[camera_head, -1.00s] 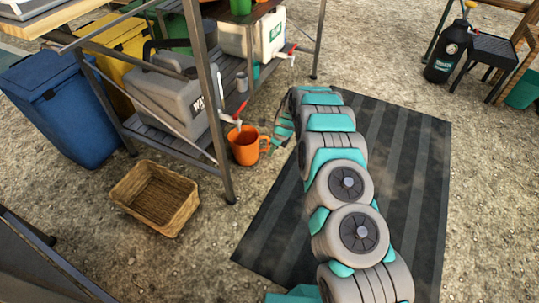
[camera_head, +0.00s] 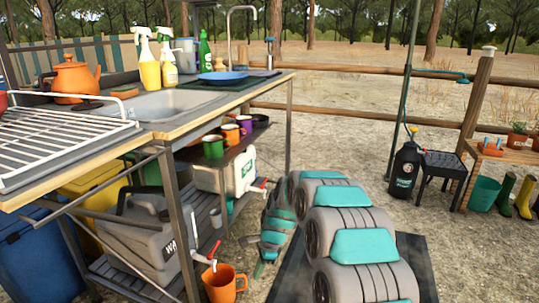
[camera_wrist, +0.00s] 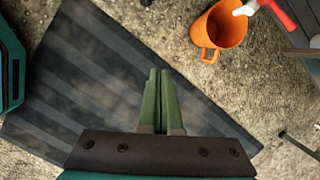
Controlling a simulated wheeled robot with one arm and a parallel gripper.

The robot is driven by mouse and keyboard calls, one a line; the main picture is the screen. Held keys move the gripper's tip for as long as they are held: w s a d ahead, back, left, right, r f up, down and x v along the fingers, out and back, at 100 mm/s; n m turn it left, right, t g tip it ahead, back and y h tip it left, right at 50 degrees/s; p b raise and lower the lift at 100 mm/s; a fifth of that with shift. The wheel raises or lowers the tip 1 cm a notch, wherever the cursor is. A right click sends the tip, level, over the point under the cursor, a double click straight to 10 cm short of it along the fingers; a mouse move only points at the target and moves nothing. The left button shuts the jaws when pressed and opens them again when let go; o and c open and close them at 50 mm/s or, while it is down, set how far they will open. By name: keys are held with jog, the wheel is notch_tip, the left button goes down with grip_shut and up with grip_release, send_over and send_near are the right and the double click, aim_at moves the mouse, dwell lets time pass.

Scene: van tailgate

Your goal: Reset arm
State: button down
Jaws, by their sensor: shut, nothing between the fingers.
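My gripper (camera_wrist: 160,76) is shut and empty, its two green fingers pressed together in the wrist view. In the head view my arm reaches forward, and the gripper (camera_head: 258,270) hangs low beside the orange mug. The orange mug (camera_wrist: 228,24) stands apart from the fingertips in the wrist view, with its handle toward my gripper. In the head view the mug (camera_head: 222,288) is under the red-handled tap (camera_head: 208,255) of the grey water canister (camera_head: 150,240).
A metal sink bench (camera_head: 190,105) stands at the left, with a shelf of mugs (camera_head: 232,140) and a white canister (camera_head: 228,175) below. A dark striped mat (camera_wrist: 80,85) lies under my arm. A black sprayer (camera_head: 405,170) and a small black table (camera_head: 445,162) stand at the right.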

jog(key=s+d+r+n+h+p, duration=0.1)
jog(key=s+d+r+n, duration=0.35)
jog(key=s+r, duration=0.4)
jog(key=s+d+r+n+g+p, duration=0.1)
jog(key=s+d+r+n, duration=0.35)
jog(key=s, duration=0.65)
jog(key=s+d+r+n+h+p, duration=0.1)
jog(key=s+d+r+n+p, duration=0.1)
jog(key=s+d+r, duration=0.55)
jog(key=s+d+r+n, duration=0.1)
jog(key=s+n, duration=0.1)
jog(key=s, duration=0.6)
jog(key=s+d+r+n+g+h, duration=0.1)
jog(key=s+r+n, duration=0.1)
jog(key=s, duration=0.6)
jog(key=shift+s+p, duration=0.35)
jog(key=shift+p, duration=0.05)
